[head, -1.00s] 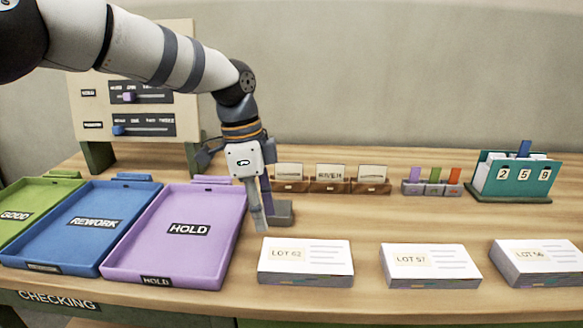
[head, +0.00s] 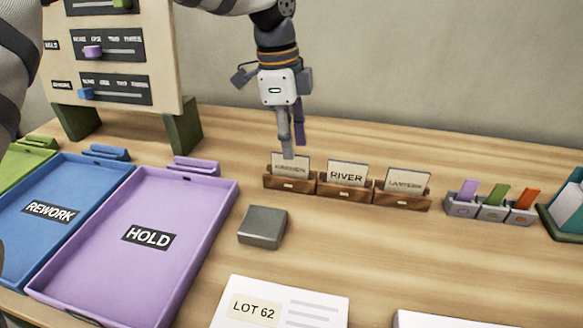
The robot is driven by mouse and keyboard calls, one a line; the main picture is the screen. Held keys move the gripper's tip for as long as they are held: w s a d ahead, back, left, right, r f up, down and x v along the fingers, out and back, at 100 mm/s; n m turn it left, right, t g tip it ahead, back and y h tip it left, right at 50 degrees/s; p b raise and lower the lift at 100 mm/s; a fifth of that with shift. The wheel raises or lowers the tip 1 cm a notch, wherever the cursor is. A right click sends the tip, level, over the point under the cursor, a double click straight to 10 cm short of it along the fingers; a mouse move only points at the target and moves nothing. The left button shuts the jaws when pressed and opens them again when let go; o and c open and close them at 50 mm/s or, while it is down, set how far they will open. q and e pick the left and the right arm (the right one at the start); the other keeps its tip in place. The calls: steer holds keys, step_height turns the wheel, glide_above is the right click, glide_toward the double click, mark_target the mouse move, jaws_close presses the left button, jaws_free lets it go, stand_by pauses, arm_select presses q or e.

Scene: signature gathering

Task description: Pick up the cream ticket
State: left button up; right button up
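Three cream tickets stand in small brown wooden holders at the back of the table. The left ticket (head: 291,168) has a label I cannot read clearly. The middle ticket (head: 346,174) reads RIVER and the right ticket (head: 407,183) appears to read LANTERN. My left gripper (head: 291,150) points down over the left holder (head: 289,184), its fingertips near that ticket's top edge. I cannot tell whether it touches. My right gripper is out of view.
A grey block (head: 262,227) lies in front of the holders. The purple HOLD tray (head: 205,225) and blue REWORK tray (head: 98,190) are at left. A LOT 62 stack (head: 280,305) is in front. A grey rack (head: 491,208) with coloured tabs stands at right.

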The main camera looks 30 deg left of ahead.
mark_target(290, 170)
arm_select(q)
step_height(290, 170, down, 5)
steer(key=shift+w+r, duration=0.1)
steer(key=shift+r, duration=0.1)
jaws_close()
steer(key=shift+r, duration=0.15)
